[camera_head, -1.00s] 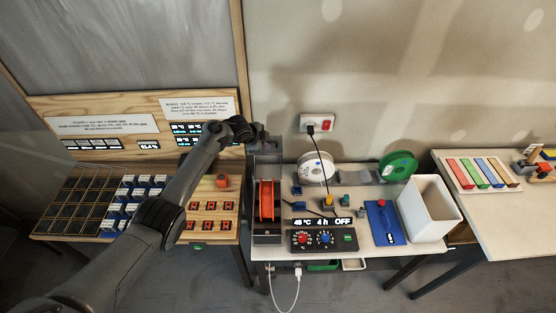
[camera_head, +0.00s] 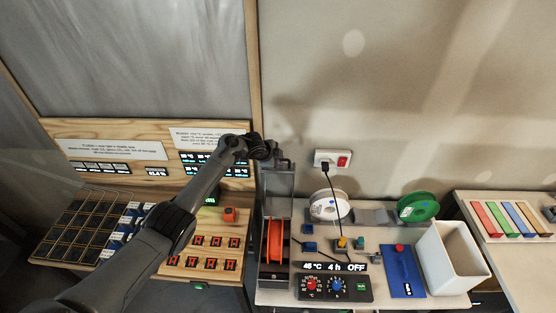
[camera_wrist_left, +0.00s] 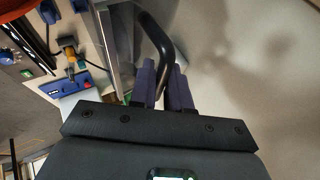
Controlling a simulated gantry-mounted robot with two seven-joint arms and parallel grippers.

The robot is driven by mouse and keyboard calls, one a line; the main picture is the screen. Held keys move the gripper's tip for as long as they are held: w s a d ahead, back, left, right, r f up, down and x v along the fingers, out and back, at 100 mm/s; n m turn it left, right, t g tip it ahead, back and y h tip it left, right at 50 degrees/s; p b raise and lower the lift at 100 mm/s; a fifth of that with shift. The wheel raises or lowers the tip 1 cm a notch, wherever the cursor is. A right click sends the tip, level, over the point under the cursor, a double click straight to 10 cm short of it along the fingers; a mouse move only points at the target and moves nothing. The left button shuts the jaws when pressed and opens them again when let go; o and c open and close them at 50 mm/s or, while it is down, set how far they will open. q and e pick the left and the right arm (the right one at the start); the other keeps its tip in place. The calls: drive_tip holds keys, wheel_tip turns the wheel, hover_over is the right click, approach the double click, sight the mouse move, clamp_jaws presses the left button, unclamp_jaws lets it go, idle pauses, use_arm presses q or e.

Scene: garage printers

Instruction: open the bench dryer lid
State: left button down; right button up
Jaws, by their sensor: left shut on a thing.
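The bench dryer (camera_head: 262,268) is a dark grey box with an orange spool (camera_head: 275,240) visible inside. Its grey lid (camera_head: 277,186) stands raised at the back, above the spool. My left gripper (camera_head: 281,161) is at the lid's upper edge. In the left wrist view its two purple fingers (camera_wrist_left: 162,88) are shut on the black curved lid handle (camera_wrist_left: 156,38), with the lid edge (camera_wrist_left: 108,45) to the left. The head view hides most of the handle. My right gripper is in neither current view.
A control panel (camera_head: 333,288) reading OFF sits in front of the dryer's right side. White (camera_head: 328,205) and green (camera_head: 418,207) spools, a blue plate (camera_head: 402,272) and a white bin (camera_head: 452,258) stand to the right. A wall socket (camera_head: 332,159) is behind.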

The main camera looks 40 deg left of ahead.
use_arm(q)
drive_tip(key=c, duration=1.5)
unclamp_jaws()
drive_tip(key=shift+d, duration=0.1)
drive_tip(key=shift+o, duration=0.2)
drive_tip(key=shift+v, duration=0.8)
drive_tip(key=v, duration=0.9)
drive_tip(key=shift+p, duration=0.35)
drive_tip(key=shift+s+r, duration=0.1)
